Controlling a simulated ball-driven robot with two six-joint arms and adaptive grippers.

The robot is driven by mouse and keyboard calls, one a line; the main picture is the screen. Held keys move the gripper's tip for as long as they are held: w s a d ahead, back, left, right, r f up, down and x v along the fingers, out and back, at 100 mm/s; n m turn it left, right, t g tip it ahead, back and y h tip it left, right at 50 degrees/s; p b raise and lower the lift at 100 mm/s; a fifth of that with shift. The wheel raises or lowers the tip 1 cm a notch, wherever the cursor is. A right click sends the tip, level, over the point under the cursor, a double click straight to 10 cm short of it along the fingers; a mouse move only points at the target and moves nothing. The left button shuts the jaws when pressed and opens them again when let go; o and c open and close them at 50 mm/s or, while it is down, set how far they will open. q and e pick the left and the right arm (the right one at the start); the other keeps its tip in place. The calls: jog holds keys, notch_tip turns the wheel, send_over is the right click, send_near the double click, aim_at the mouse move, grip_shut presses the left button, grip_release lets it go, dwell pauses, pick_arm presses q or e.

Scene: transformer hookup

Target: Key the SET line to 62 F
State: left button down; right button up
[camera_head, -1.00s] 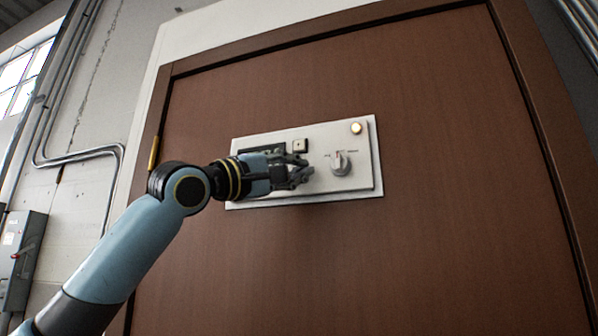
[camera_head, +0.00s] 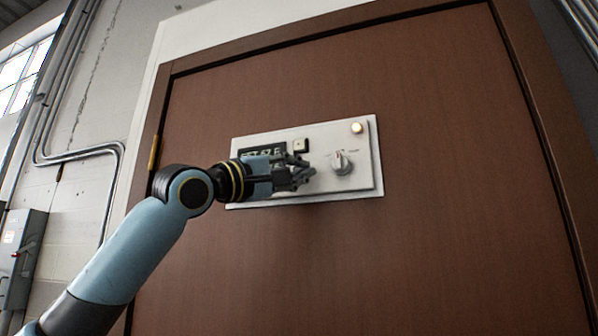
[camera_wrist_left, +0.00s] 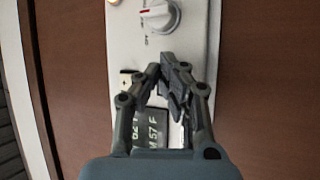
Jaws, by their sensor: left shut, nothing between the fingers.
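A white control panel (camera_head: 325,187) is fixed to a brown door. Its dark display (camera_head: 262,151) is partly behind my left gripper. In the left wrist view the display (camera_wrist_left: 150,130) shows sideways text; "62" reads on one line and "M 57 F" on the other, with parts hidden. My left gripper (camera_head: 308,175) is shut and empty in front of the panel, below the plus button. Whether its fingertips (camera_wrist_left: 163,76) touch the panel I cannot tell. My right gripper is out of view.
A rotary knob (camera_head: 341,162) with a red pointer mark sits right of the fingertips, with "OFF" printed near it. A lit round lamp (camera_head: 356,128) is above it. The brown door (camera_head: 450,200) around the panel is clear. A grey box (camera_head: 22,255) and conduits are on the left wall.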

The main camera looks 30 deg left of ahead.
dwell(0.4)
pick_arm(q)
jog(key=shift+s+d+b, duration=0.2)
jog(key=shift+s+b, duration=0.35)
jog(key=shift+s, duration=0.25)
jog(key=s+b, duration=0.1)
jog(key=s, duration=0.1)
jog(key=s+d+b, duration=0.1)
jog(key=s+b, duration=0.1)
jog(key=shift+s, duration=0.4)
dwell(0.5)
